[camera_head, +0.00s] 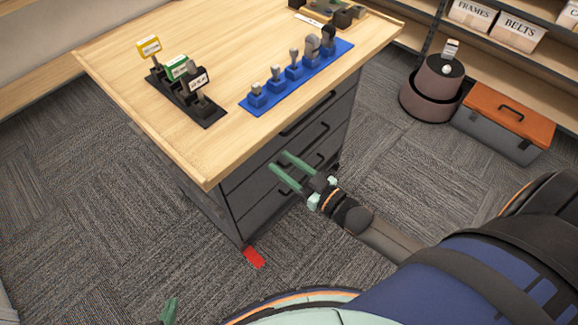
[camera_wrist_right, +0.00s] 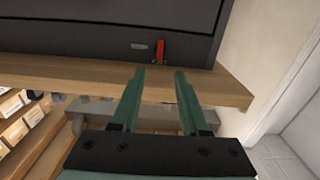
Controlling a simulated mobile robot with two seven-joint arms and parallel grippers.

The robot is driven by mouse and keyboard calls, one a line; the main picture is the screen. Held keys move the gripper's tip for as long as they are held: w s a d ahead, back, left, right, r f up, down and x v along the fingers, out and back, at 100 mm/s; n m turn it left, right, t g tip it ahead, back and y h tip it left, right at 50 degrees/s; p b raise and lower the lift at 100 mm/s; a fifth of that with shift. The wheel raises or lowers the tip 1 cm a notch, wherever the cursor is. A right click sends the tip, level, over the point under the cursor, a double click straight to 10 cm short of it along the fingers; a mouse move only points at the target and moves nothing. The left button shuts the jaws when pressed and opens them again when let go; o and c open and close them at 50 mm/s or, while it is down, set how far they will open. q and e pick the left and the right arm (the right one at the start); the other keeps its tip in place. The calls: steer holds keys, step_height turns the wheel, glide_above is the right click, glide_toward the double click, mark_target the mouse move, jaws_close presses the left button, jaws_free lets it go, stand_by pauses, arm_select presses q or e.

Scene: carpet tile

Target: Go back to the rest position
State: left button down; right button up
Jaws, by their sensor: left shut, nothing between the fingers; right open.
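My right gripper (camera_head: 279,161) is open and empty, with its green fingers apart in front of the dark drawers of the wooden-topped workbench (camera_head: 215,150). It is below the level of the top and touches nothing that I can see. In the right wrist view the same gripper (camera_wrist_right: 159,72) shows a clear gap between its fingers. My left gripper (camera_head: 169,311) shows only as a green finger part at the bottom edge, low over the carpet. It is shut, with nothing seen in it, and the rest of it is out of frame.
A blue rack (camera_head: 262,104) of grey-headed tools and a black stand (camera_head: 207,117) with labelled tags are on the bench. A red piece (camera_head: 254,257) is by the cabinet's foot. An orange-lidded toolbox (camera_head: 509,112) and brown round stool (camera_head: 428,101) stand right. Open carpet lies left.

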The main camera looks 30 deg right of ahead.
steer(key=shift+s+d, duration=0.2)
steer(key=shift+s, duration=0.35)
steer(key=shift+f, duration=0.1)
steer(key=s+a+f+m+g+h, duration=0.2)
steer(key=s+f+g, duration=0.5)
steer(key=s+f, duration=0.4)
steer(key=s+a+h, duration=0.1)
steer(key=s, duration=0.1)
steer(key=shift+s+a+f+g+h, duration=0.25)
steer(key=shift+s+f+g+h, duration=0.05)
steer(key=shift+s+f+h, duration=0.1)
